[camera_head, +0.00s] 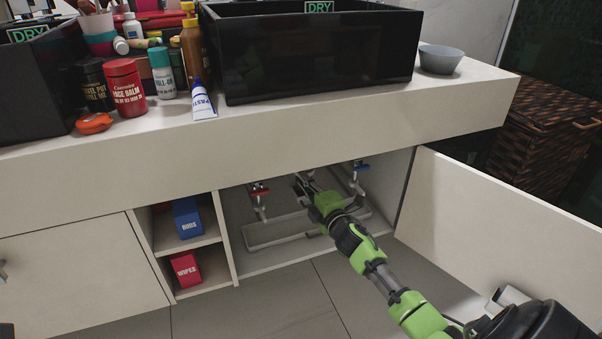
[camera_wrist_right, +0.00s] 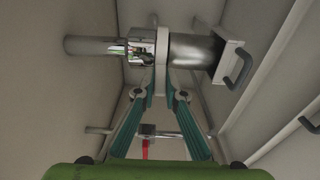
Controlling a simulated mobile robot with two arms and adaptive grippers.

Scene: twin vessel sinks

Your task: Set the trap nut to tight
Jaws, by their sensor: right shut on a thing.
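My right gripper (camera_head: 308,187) reaches into the open cabinet under the right sink. In the wrist view its teal fingers (camera_wrist_right: 161,78) close around a thin pale upright piece that joins the pipework. I take this piece to be part of the trap nut (camera_wrist_right: 161,52). A shiny chrome fitting (camera_wrist_right: 141,47) sits just left of it, and a dark metal cylinder (camera_wrist_right: 194,52) sits just right. The fingers hide part of the nut, and its tightness cannot be read. In the head view the gripper hides the nut. My left gripper is not in view.
The open cabinet door (camera_head: 500,225) stands to the right of my arm. A red-handled valve (camera_head: 259,190) and a blue-handled valve (camera_head: 360,167) flank the gripper inside. Shelves with a blue box (camera_head: 187,217) and red box (camera_head: 186,268) lie left. The countertop (camera_head: 330,120) is above.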

